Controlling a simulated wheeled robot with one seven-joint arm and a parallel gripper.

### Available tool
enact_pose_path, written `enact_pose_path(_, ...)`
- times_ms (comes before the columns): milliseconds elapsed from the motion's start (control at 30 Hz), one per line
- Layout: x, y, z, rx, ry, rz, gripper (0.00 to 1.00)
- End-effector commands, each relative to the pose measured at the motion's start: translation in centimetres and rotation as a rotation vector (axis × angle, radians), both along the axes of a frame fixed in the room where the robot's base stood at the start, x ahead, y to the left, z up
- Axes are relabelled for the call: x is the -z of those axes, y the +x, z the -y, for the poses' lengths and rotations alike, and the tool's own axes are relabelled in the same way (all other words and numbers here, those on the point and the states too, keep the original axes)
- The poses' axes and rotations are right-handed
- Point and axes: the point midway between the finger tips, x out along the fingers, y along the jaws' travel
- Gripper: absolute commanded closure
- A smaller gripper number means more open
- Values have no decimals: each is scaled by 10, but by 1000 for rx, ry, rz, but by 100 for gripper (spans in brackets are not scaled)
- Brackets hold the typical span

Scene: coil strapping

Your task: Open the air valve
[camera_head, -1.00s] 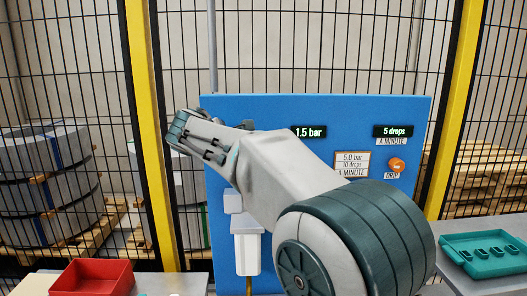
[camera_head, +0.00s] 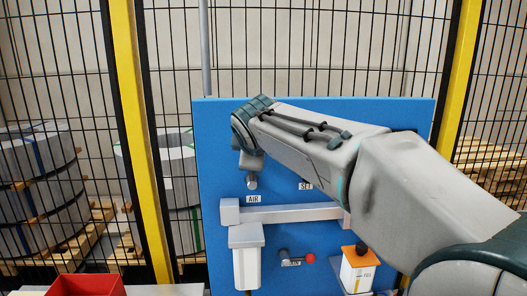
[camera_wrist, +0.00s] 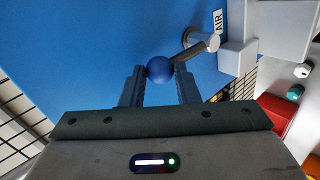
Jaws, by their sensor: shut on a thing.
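The air valve's lever (camera_wrist: 188,52) runs from a round metal hub (camera_wrist: 207,42) to a blue ball knob (camera_wrist: 160,69) in the wrist view. The AIR label (camera_wrist: 218,20) is beside the hub. My gripper (camera_wrist: 158,76) has its two fingers on either side of the ball and is shut on it. In the head view my gripper (camera_head: 250,162) points down at the blue panel, above the AIR label (camera_head: 253,199). The metal hub (camera_head: 252,182) shows just below it; the ball and most of the lever are hidden there.
The blue panel (camera_head: 215,150) carries a grey bar (camera_head: 290,212), a white bowl (camera_head: 246,265), a small red-knobbed valve (camera_head: 309,258) and an orange-topped reservoir (camera_head: 357,272). My arm covers the panel's upper right. A red bin (camera_head: 85,287) is at lower left. Mesh fencing stands behind.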

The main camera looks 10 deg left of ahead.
Motion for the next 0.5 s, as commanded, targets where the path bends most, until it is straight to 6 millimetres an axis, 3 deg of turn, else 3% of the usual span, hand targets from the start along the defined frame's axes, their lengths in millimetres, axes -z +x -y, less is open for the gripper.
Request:
enact_pose_path(400, 7, 0, -1, -2, 1, -15, 100)
enact_pose_path(433, 7, 0, 0, -1, 1, -15, 69)
enact_pose_path(500, 7, 0, 0, -1, 1, -14, 49)
